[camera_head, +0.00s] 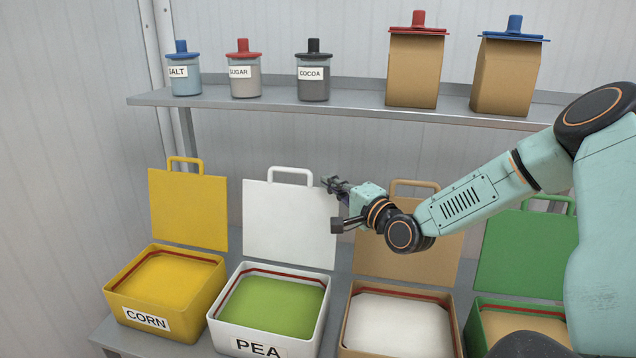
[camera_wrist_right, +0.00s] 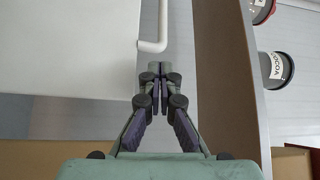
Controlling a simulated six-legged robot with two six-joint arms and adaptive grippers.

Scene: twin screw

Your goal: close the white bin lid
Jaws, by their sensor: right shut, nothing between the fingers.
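The white bin (camera_head: 222,329), labelled PEA, stands on the lower shelf with green contents. Its white lid (camera_head: 288,218) stands upright and open behind it, with a loop handle (camera_head: 290,171) on its top edge. My right gripper (camera_head: 326,184) is shut and empty, close to the lid's upper right corner; contact cannot be told. In the right wrist view, the shut fingers (camera_wrist_right: 160,75) point toward the end of the white handle (camera_wrist_right: 152,46), with the white lid (camera_wrist_right: 70,45) at the left. My left gripper does not show.
The yellow CORN bin (camera_head: 121,305) is at left; a brown bin (camera_head: 346,332) and a green bin (camera_head: 477,335) are at right, all with lids up. The upper shelf (camera_head: 350,108) holds labelled jars and two brown containers above my gripper.

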